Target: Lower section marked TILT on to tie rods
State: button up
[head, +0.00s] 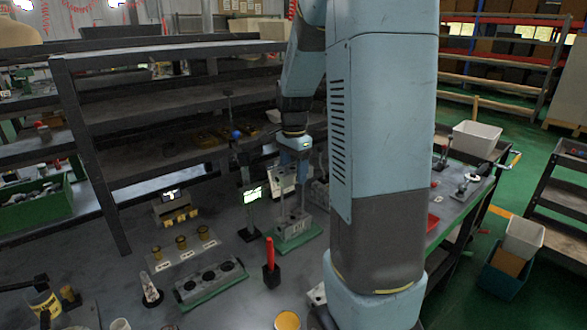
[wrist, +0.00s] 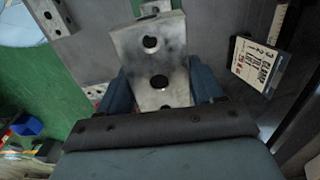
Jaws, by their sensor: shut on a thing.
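My gripper (head: 294,150) points down near the middle of the bench in the head view. It is shut on a pale grey metal section (head: 283,181), held above a green-based assembly. In the wrist view the section (wrist: 150,42) shows dark round holes and sits between the blue fingers of my gripper (wrist: 160,88). Below it in the head view, a grey block (head: 296,226) with small lettering, too small to read surely, stands on the green base (head: 297,242). Thin upright rods seem to rise there, partly hidden by the section. I cannot tell whether the section touches them.
A small lit screen on a stand (head: 251,196) is close at left. A red-handled tool (head: 269,262) stands in front. A green-edged rack with round holes (head: 210,280) and several brass cups (head: 181,242) are further left. A printed card (wrist: 258,66) is at right in the wrist view.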

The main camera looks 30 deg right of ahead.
aim_at(294, 167)
jog(key=shift+f, duration=4.7)
jog(key=o, duration=1.5)
notch_tip(294, 167, up, 14)
jog(key=shift+f, duration=0.15)
jog(key=s+a+r+n+t, duration=0.2)
jog(key=s+a+r+n, duration=0.1)
jog(key=s, duration=0.4)
jog(key=s+a+r+n+t, duration=0.1)
jog(key=s+a+r+n, duration=0.2)
jog(key=s+a+n, duration=0.2)
jog(key=s+a+r+n+t, duration=0.2)
jog(key=s+a+r+n, duration=0.1)
jog(key=s+n, duration=0.4)
jog(key=s+a, duration=0.1)
jog(key=s, duration=0.1)
jog(key=shift+s+a+n+t, duration=0.2)
jog(key=shift+s+n+t, duration=0.1)
jog(key=shift+n, duration=0.1)
